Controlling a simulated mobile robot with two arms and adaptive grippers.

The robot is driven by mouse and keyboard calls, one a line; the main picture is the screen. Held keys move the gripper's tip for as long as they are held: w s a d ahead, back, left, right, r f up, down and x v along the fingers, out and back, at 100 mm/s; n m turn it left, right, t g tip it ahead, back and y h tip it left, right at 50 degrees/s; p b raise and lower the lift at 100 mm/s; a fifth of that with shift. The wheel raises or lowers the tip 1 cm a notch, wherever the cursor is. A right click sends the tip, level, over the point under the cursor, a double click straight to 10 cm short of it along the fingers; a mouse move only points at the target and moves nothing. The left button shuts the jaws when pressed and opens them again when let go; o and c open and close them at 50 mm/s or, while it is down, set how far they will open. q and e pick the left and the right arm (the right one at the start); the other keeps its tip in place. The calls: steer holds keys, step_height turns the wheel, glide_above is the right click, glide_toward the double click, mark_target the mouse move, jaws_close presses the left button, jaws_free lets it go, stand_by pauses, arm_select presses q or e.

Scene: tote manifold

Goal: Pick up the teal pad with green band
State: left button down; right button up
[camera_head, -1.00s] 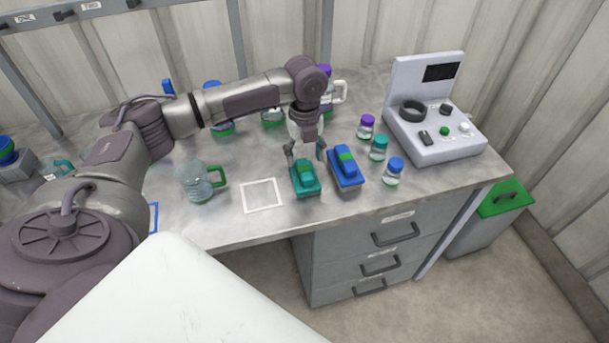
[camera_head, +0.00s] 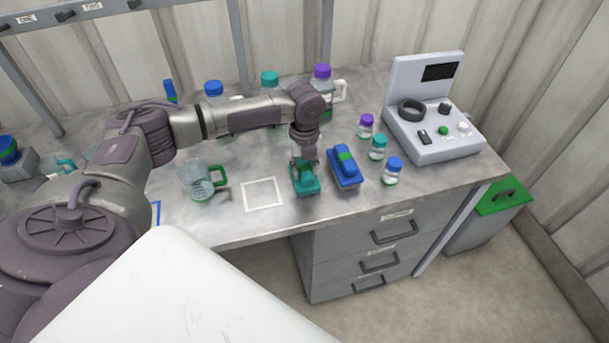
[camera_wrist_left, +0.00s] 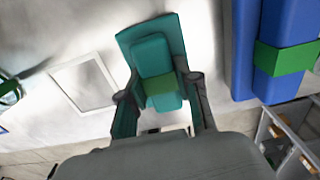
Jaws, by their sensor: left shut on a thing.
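The teal pad with green band (camera_head: 304,182) stands on the metal bench, just right of a white square outline. My left gripper (camera_head: 304,163) is over it from above, with its fingers at the pad's raised grip. In the left wrist view the teal pad (camera_wrist_left: 152,58) lies between the two fingers (camera_wrist_left: 160,98), which are shut on its sides near the green band. The pad looks to be on or very near the bench; I cannot tell if there is a gap. My right gripper is not in view.
A blue pad with green band (camera_head: 345,166) stands close on the right. Small jars (camera_head: 378,148) and a grey control box (camera_head: 435,115) are further right. A clear mug (camera_head: 199,180) stands left of the white square (camera_head: 262,194). Bottles (camera_head: 269,84) line the back.

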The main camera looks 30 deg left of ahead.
mark_target(307, 170)
arm_select(q)
steer(key=shift+r, duration=0.5)
steer(key=r, duration=0.1)
steer(key=d+r+b, duration=0.1)
steer(key=r, duration=0.1)
steer(key=shift+s+r, duration=0.15)
steer(key=shift+r, duration=0.1)
steer(key=s+d+r+b, duration=0.1)
steer(key=s+d+r, duration=0.3)
steer(key=d, duration=0.5)
step_height(307, 170, up, 3)
steer(key=shift+s+d+f+b, duration=0.2)
steer(key=shift+s+d+b, duration=0.05)
steer(key=shift+s+b, duration=0.15)
steer(key=c, duration=1.5)
jaws_free()
steer(key=c, duration=0.3)
